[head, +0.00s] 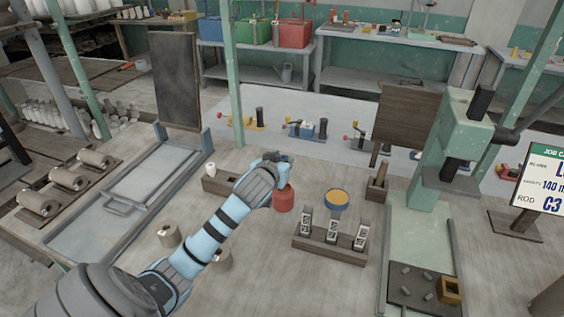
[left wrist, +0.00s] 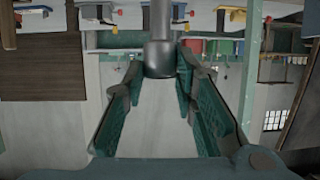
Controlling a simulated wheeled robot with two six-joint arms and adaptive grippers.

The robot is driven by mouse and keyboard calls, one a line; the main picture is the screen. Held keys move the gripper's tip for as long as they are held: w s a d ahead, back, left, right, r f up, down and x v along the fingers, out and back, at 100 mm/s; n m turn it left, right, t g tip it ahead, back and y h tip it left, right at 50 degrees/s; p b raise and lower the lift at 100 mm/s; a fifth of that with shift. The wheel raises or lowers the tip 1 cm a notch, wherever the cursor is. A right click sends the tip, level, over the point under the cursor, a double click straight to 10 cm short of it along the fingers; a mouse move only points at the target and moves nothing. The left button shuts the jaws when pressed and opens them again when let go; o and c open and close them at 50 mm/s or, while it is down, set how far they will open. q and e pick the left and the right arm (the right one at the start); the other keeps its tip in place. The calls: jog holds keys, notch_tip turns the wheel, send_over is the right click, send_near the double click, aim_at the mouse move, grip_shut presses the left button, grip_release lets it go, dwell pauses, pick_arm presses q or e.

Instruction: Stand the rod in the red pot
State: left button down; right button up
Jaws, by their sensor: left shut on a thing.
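The red pot (head: 283,200) stands on the bench near the middle of the head view, its top partly hidden by my left gripper. My left gripper (head: 284,158) is just above and behind the pot in that picture. In the left wrist view, my left gripper (left wrist: 160,82) is shut on a dark grey rod (left wrist: 159,55) with a thicker end, held between the fingertips. The rod is barely visible in the head view, and I cannot tell its height over the pot. My right gripper is not in view.
A wooden rack (head: 328,250) with labelled pieces is in front. A green press (head: 440,150) and a job card (head: 541,180) naming rod C3 are at right. A metal tray (head: 95,240) lies left.

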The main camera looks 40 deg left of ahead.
aim_at(281, 194)
pick_arm(q)
notch_tip(281, 194, down, 2)
jog(key=shift+b, duration=0.8)
jog(key=shift+f+b, duration=1.7)
jog(key=shift+f, duration=1.7)
jog(key=shift+d, duration=0.1)
jog(key=shift+s+f, duration=0.1)
jog(key=shift+f, duration=0.05)
jog(key=c, duration=1.2)
grip_release()
jog(key=shift+d, duration=0.1)
jog(key=shift+a, duration=0.25)
jog(key=shift+d, duration=0.1)
jog(key=v, duration=1.2)
